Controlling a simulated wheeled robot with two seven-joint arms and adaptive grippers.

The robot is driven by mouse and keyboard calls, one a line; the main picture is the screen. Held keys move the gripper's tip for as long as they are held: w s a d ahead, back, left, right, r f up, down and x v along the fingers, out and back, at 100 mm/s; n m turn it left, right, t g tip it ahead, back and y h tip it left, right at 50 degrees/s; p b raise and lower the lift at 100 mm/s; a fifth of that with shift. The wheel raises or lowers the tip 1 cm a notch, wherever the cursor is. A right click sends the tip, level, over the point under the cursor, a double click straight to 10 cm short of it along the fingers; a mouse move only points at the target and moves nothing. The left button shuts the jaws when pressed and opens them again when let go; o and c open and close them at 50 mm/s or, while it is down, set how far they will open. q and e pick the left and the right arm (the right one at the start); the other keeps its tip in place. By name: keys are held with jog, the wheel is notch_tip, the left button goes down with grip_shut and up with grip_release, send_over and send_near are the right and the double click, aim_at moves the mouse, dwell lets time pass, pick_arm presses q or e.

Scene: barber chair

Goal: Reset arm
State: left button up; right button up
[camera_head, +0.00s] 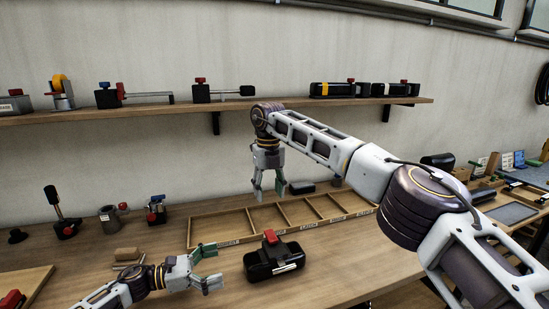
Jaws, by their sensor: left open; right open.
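My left gripper (211,266) is at the lower left of the head view, low over the wooden bench. It points to the right with its fingers apart and nothing between them. My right arm crosses from the lower right up to the middle. My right gripper (269,191) hangs downward from it with its fingers apart and empty, above the divided wooden tray (195,232). A black device with a red top (272,258) sits on the bench to the right of my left gripper and in front of the tray. A gap separates it from both grippers.
A wall shelf (240,107) holding several tools runs behind my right arm. Black and grey tools, such as a lever device (65,225), stand at the back left of the bench (365,262). A wooden board (32,283) lies front left. More items crowd the right side.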

notch_tip(320, 180, up, 6)
jog(key=p, duration=0.6)
jog(key=shift+r, duration=0.25)
jog(key=shift+r+p, duration=0.4)
jog(key=shift+r, duration=0.05)
